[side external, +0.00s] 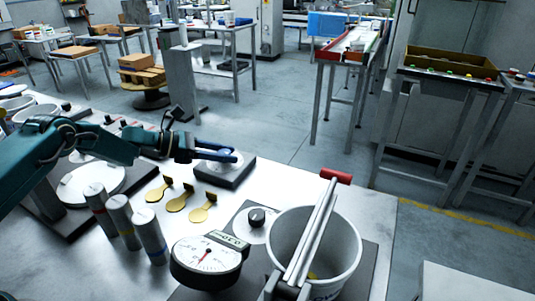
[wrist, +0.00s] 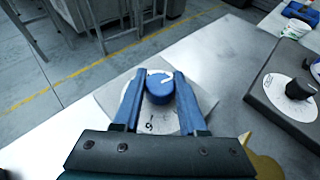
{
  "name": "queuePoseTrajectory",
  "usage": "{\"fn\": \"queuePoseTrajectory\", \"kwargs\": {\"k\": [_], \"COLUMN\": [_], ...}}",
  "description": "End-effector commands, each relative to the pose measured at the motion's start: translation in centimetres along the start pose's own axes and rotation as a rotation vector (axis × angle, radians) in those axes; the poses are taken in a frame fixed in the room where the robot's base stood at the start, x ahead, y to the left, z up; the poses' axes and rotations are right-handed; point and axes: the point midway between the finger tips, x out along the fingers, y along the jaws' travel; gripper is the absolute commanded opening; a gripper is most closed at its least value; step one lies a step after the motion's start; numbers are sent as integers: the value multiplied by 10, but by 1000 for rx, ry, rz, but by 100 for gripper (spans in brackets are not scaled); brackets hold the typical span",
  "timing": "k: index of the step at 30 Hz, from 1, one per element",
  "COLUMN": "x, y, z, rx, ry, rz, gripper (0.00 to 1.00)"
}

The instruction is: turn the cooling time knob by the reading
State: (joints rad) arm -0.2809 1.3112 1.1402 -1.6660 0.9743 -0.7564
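The blue knob (wrist: 160,86) has a white pointer line on top and sits on a plate with a pale dial face (wrist: 158,120). My gripper (wrist: 160,80) has one blue finger on each side of the knob, and the knob fills the gap between the fingertips. In the side view my gripper (side external: 232,153) reaches the knob's plate (side external: 240,172) from the left and partly hides the knob. A round white gauge (side external: 206,257) with a red needle stands at the front; its figures are too small to read. Dial marks by the knob are mostly hidden.
A black knob (side external: 257,217) on another plate stands near a white bucket (side external: 335,255) with bars across it. Yellow tags (side external: 178,202) and grey cylinders (side external: 120,215) stand nearer my arm. The table's far edge lies just beyond the blue knob's plate.

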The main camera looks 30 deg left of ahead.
Motion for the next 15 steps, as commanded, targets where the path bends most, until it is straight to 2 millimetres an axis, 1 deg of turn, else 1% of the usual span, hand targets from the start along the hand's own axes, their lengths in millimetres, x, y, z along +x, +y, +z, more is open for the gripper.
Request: {"fn": "queuePoseTrajectory", "kwargs": {"k": [6,15], "x": [0,0], "y": [0,0], "z": [0,2], "rx": [6,34], "ry": [-3,-8], "rz": [-11,-75], "gripper": [0,0]}}
